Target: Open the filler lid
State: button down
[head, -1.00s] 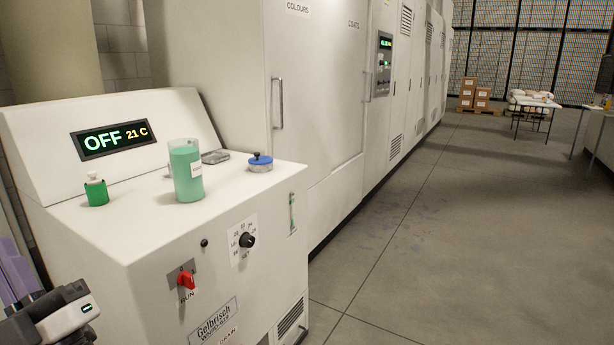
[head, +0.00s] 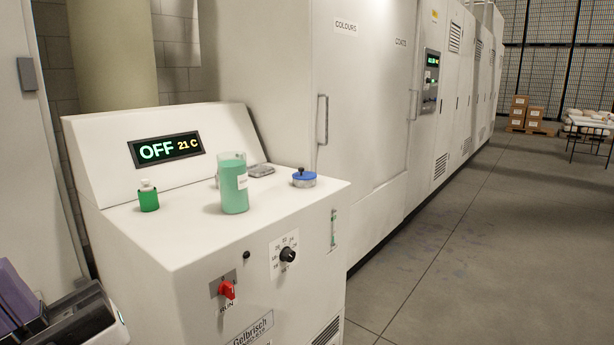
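A round blue lid (head: 304,178) with a small dark knob sits on the filler at the right end of the white machine's (head: 175,232) top. It looks seated flat and closed. A part of my arm shows at the lower left edge of the head view, well away from the lid. My gripper's fingers cannot be made out in the view.
A jug of green liquid (head: 233,184) stands left of the lid, with a grey flat piece (head: 261,170) behind it. A small green bottle (head: 148,196) stands further left. The display (head: 166,149) reads OFF 21 C. A red RUN switch (head: 227,290) is on the front.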

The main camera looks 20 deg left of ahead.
aim_at(301, 175)
jog(key=i+l+u, duration=0.65)
jog(key=i+l, duration=0.2)
jog(key=i+l+u, duration=0.2)
jog(key=i, duration=0.25)
jog(key=i+l+u, duration=0.2)
jog(key=i+l, duration=0.2)
jog(key=i, duration=0.05)
